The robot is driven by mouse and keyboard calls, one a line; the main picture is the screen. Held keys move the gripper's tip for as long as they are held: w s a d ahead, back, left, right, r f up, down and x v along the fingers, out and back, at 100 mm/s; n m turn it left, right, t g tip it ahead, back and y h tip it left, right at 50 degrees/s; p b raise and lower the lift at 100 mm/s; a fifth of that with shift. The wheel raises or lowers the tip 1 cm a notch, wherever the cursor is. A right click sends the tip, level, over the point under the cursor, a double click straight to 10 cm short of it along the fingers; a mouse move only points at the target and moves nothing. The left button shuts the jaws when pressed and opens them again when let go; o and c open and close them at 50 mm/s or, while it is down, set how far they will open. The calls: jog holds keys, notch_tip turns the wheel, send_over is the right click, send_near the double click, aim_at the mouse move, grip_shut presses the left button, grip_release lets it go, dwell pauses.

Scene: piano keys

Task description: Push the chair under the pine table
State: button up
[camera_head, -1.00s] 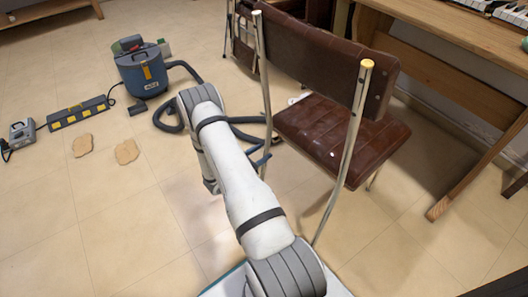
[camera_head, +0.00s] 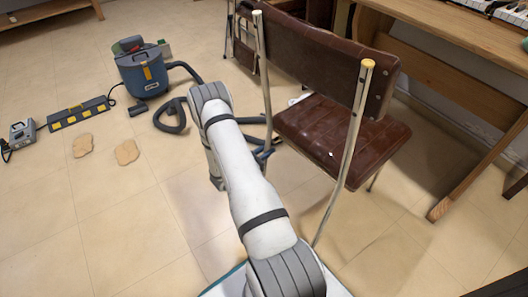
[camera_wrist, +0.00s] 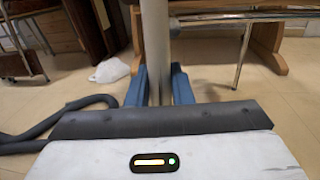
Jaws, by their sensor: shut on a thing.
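The chair has a brown padded seat (camera_head: 340,137) and backrest on pale metal legs, and stands upright in the head view with its back toward me. The pine table (camera_head: 440,28) is at the upper right, beyond the chair and to its right. In the wrist view my gripper (camera_wrist: 160,92) has its two blue fingers on either side of a chair leg (camera_wrist: 155,45), shut on it. Other chair legs and a crossbar (camera_wrist: 245,16) show behind. In the head view my arm hides most of the gripper; a bit of blue shows at the near left leg.
A blue vacuum cleaner (camera_head: 143,72) with a dark hose (camera_head: 172,115) lies left of my arm. A power strip (camera_head: 78,112) and two tan scraps are further left. A white bag (camera_wrist: 110,70) lies behind the chair. The front left floor is clear.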

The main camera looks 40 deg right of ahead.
jog(key=shift+w, duration=0.1)
grip_shut()
jog(key=s+d+b, duration=0.3)
jog(key=d, duration=1.8)
jog(key=shift+s+b, duration=0.2)
jog(key=shift+b, duration=0.1)
jog(key=o, duration=1)
grip_release()
jog(key=shift+w+a, duration=0.1)
dwell(0.3)
jog(key=a+p, duration=0.1)
jog(key=a, duration=0.9)
jog(key=shift+s+p, duration=0.2)
jog(key=shift+p, duration=0.15)
